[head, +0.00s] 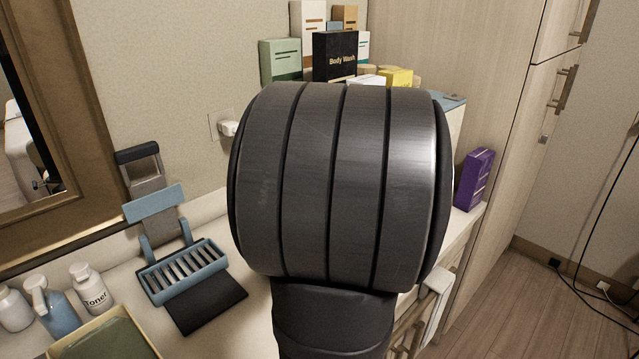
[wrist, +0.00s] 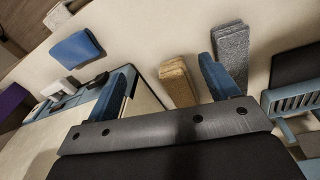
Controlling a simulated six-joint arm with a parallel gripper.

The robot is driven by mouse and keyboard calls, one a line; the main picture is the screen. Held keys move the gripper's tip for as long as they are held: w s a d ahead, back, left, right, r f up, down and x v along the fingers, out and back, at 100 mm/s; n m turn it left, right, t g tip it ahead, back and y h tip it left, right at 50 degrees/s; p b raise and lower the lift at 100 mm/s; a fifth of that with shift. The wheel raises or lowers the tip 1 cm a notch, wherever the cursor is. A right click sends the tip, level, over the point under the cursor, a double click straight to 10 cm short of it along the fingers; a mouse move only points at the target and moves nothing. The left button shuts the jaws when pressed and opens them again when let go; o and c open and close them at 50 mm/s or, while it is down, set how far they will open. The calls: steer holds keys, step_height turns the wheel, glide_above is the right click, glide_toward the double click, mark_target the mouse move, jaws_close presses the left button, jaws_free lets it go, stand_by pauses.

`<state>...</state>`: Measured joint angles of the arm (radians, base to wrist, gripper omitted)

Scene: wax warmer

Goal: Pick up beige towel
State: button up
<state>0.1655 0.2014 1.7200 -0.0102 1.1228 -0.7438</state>
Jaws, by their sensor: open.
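The beige towel (wrist: 177,83) is a tan, folded, stacked bundle on the pale counter, seen in the wrist view. My gripper (wrist: 168,64) is open, with one blue finger to the left of the towel and the other to its right. No contact with the towel shows, and the height of the fingers above it is hard to tell. In the head view neither the towel nor the gripper shows; a large dark grey rounded form fills the middle and hides the counter behind it.
A grey towel (wrist: 230,50) lies close beside the beige one, partly behind the right finger. A blue towel (wrist: 76,50) lies upper left. A blue slatted rack (head: 185,270), bottles (head: 90,285) and a green-lined tray (head: 105,335) stand left; boxes (head: 335,55) stand at the back.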

steer(key=w+a+r+n+g, duration=0.15)
steer(key=w+a+r, duration=0.25)
steer(key=w+a, duration=0.7)
steer(key=shift+n, duration=0.35)
steer(key=f, duration=0.8)
steer(key=w+d+f, duration=0.1)
steer(key=f, duration=0.3)
steer(key=shift+d+f, duration=0.1)
steer(key=shift+f, duration=0.05)
steer(key=f, duration=0.5)
steer(key=shift+w+d+f, duration=0.1)
steer(key=shift+w, duration=0.3)
steer(key=c, duration=1.1)
